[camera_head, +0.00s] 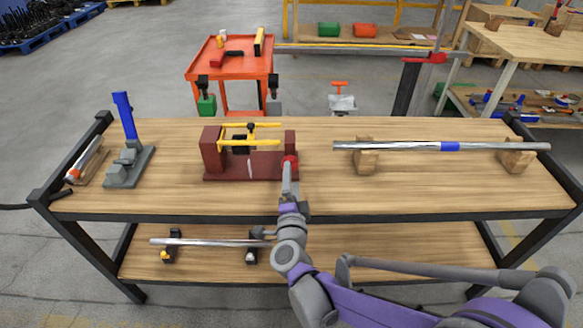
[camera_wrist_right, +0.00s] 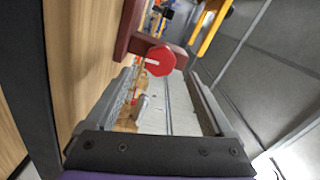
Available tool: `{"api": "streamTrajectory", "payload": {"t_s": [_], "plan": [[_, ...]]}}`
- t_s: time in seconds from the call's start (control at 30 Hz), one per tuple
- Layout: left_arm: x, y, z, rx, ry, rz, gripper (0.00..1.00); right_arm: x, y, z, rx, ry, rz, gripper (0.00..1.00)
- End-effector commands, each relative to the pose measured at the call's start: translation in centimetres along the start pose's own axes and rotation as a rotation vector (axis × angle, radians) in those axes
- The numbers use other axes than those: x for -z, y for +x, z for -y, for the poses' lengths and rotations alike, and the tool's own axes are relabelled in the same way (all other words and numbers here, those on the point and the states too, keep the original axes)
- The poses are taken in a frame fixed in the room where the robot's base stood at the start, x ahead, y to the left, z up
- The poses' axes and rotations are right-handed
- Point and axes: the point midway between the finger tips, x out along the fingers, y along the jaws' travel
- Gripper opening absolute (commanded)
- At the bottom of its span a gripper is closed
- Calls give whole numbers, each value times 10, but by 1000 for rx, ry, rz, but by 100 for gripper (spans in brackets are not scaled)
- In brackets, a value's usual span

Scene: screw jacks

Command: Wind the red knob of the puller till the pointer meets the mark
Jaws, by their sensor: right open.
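The puller is a dark red frame (camera_head: 222,172) with yellow bars (camera_head: 235,143) on the middle of the bench. Its red knob (camera_head: 289,160) is at the right end, facing my right gripper (camera_head: 289,172). In the right wrist view the red knob (camera_wrist_right: 160,61) is many-sided with a pale line across it. The open fingers of my right gripper (camera_wrist_right: 160,74) stand one on each side of it, with gaps; I cannot tell if the tips reach past its face. A small pale sliver (camera_head: 250,168) shows on the frame's front; the pointer and mark are too small to tell apart. My left gripper is out of view.
A blue-handled grey jack (camera_head: 126,155) stands at the bench's left end. A metal bar (camera_head: 400,146) rests on wooden blocks (camera_head: 366,160) at the right. Bare bench top (camera_head: 420,190) lies in front of it. An orange cart (camera_head: 230,65) stands behind.

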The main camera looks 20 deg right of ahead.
Motion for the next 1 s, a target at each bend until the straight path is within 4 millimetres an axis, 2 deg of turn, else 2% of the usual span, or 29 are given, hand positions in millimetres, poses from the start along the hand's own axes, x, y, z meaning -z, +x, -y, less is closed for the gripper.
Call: {"api": "streamTrajectory", "payload": {"t_s": [0.1, 0.3, 0.87, 1.0], "plan": [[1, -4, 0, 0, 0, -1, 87, 0, -24, 1, 0, 2, 3, 87], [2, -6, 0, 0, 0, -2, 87, 0, -46, 0, 0, 0, 1, 87], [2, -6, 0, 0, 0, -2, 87, 0, -49, 0, 0, -1, 1, 87], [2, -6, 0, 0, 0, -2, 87, -4, -52, 8, 15, -49, 55, 87]]}}
